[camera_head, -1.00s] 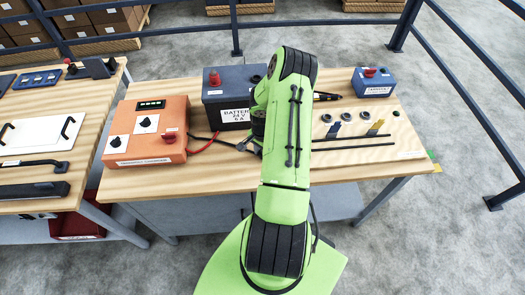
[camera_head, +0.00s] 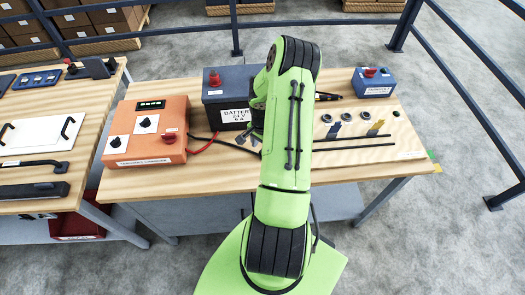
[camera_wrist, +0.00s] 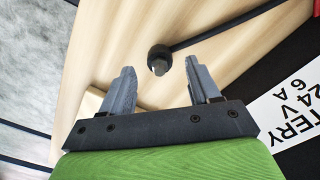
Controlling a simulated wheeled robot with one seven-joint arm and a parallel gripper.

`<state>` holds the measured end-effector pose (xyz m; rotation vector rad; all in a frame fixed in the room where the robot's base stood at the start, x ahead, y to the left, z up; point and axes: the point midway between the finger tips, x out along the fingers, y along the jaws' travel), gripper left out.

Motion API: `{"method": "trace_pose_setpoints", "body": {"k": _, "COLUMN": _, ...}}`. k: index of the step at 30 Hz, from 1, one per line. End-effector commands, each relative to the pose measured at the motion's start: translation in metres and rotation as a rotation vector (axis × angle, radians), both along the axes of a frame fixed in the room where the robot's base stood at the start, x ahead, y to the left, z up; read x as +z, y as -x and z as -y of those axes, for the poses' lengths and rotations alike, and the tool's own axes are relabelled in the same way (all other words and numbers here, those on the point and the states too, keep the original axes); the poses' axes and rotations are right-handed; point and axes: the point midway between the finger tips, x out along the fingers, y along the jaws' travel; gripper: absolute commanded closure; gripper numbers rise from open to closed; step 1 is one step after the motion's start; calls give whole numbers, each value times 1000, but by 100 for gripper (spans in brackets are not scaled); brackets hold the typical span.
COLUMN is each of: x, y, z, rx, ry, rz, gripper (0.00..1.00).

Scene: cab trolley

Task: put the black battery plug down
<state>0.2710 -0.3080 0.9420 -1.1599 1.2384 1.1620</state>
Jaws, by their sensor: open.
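The black battery plug (camera_wrist: 159,58) shows in the wrist view as a dark round end with a grey centre, on or just above the pale wood table. A black cable (camera_wrist: 225,30) runs from it to the upper right. My gripper (camera_wrist: 160,66) is open, its two grey fingers apart. The plug shows beyond the fingertips, between them in the picture, and neither finger appears to touch it. In the head view my arm covers most of the gripper and I cannot make out the plug clearly. The dark battery (camera_head: 226,112) stands beside the gripper, with its label also in the wrist view (camera_wrist: 290,110).
The orange charger (camera_head: 147,132) stands left of the battery, with red and black cables. A blue box with a red button (camera_head: 373,82) stands at the back right. Rings and small parts lie on a board (camera_head: 350,150). Bare tabletop lies in front of the charger.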

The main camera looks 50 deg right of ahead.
Motion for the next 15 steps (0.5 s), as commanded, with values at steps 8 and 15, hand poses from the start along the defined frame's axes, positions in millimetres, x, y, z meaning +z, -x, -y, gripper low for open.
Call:
{"method": "trace_pose_setpoints", "body": {"k": 8, "x": 69, "y": 0, "z": 1, "rx": 0, "ry": 4, "rz": 1, "gripper": 39}}
{"method": "trace_pose_setpoints", "body": {"k": 15, "x": 83, "y": 0, "z": 0, "rx": 1, "ry": 0, "rz": 0, "gripper": 39}}
